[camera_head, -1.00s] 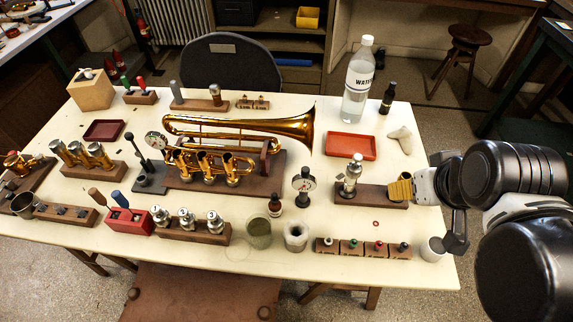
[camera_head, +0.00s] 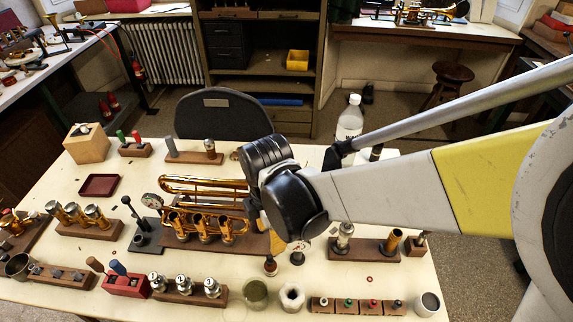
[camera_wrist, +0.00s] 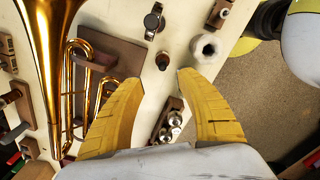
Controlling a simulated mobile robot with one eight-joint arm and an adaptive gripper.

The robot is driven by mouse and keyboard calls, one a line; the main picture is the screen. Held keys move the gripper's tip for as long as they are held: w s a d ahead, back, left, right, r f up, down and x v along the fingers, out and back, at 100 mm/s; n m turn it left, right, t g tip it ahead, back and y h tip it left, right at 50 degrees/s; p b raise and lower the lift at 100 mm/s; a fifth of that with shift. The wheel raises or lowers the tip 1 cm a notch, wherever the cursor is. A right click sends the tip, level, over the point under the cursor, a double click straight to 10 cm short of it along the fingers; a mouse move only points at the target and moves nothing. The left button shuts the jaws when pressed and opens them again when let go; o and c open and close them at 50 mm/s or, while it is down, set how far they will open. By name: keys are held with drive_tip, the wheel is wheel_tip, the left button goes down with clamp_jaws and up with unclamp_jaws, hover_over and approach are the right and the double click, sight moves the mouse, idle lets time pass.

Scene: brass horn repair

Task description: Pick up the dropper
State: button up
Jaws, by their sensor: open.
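A small brown bottle with a dark top (camera_head: 270,266) stands upright on the table in front of the horn; it may be the dropper, but I cannot tell for sure. In the wrist view a dark round top (camera_wrist: 162,61), seemingly the same bottle, lies just beyond the gap between my fingertips. My gripper (camera_wrist: 159,78) is open and empty, its yellow fingers apart and pointing down over the table. In the head view my wrist hides most of it; only a yellow sliver shows above the bottle.
The brass horn (camera_head: 205,184) on its wooden stand is close beside my gripper. A dial gauge (camera_wrist: 153,20), a white holder (camera_wrist: 207,49) and a glass of greenish liquid (camera_head: 255,293) stand close around the bottle. Valves in a block (camera_head: 184,285) are at front left.

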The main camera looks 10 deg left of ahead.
sight(269, 256)
drive_tip(key=shift+n, duration=0.6)
drive_tip(key=f, duration=0.2)
drive_tip(key=f+b, duration=0.1)
drive_tip(key=f, duration=0.1)
drive_tip(key=a+f+b, duration=0.1)
drive_tip(key=shift+s+f, duration=0.3)
drive_tip(key=shift+f, duration=0.1)
drive_tip(key=f+b, duration=0.3)
drive_tip(key=f, duration=0.3)
drive_tip(key=shift+d, duration=0.2)
drive_tip(key=shift+r, duration=0.15)
clamp_jaws()
